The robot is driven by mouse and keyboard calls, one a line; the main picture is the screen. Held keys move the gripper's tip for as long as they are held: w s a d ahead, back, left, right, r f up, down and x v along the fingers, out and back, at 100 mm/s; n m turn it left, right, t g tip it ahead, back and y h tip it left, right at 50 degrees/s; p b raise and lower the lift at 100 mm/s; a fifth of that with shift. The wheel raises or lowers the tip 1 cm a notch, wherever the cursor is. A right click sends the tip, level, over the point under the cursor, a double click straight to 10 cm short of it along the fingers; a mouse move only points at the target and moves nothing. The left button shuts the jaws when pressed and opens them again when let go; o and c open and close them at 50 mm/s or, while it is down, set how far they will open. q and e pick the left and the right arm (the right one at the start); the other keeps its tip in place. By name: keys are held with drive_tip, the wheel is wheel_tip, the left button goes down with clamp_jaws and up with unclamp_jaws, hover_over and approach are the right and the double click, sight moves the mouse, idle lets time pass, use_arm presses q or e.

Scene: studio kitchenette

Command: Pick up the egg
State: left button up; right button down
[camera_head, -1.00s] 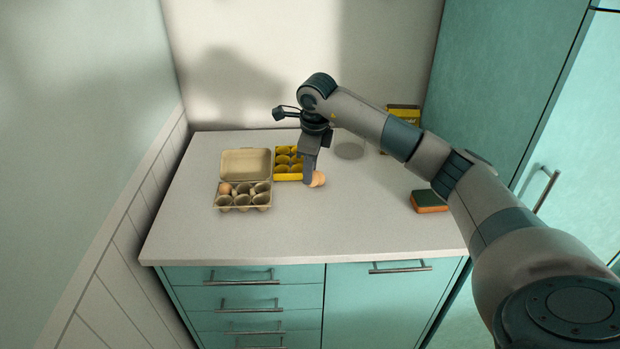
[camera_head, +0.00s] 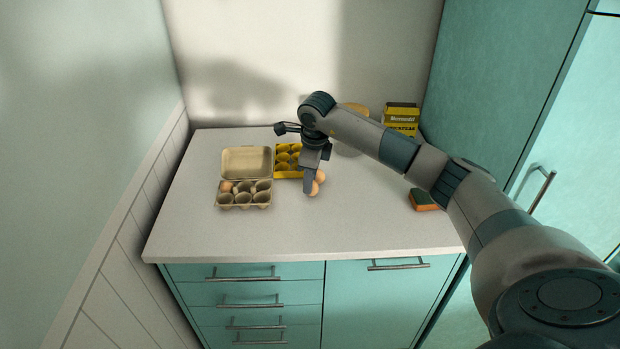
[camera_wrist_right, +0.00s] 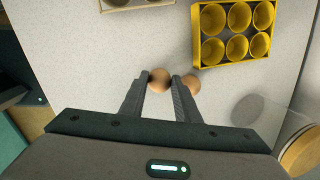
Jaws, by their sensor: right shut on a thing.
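My right gripper (camera_head: 311,190) points down at the counter and is shut on a brown egg (camera_wrist_right: 159,80), which shows between the fingertips in the wrist view. The held egg (camera_head: 313,189) is partly hidden by a finger in the head view. A second brown egg (camera_wrist_right: 192,85) lies just outside one finger, very close to it; in the head view this egg (camera_head: 320,176) is just behind the held one. I cannot tell whether the held egg is clear of the counter. My left gripper is not in view.
An open beige egg carton (camera_head: 246,161) stands left, with one brown egg (camera_head: 226,187) in a back-left cup. An empty-looking yellow egg tray (camera_head: 289,174) is behind. A green-and-orange sponge (camera_head: 424,201), yellow box (camera_head: 402,118) and wooden-lidded jar (camera_wrist_right: 300,153) are to the right. The front counter is clear.

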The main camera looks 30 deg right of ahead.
drive_tip(key=c, duration=1.3)
unclamp_jaws()
drive_tip(key=shift+f, duration=0.1)
drive_tip(key=shift+c, duration=0.2)
drive_tip(key=shift+r, duration=0.25)
drive_tip(key=shift+r, duration=0.25)
drive_tip(key=b+v, duration=0.3)
drive_tip(key=v, duration=0.8)
drive_tip(key=shift+r, duration=0.2)
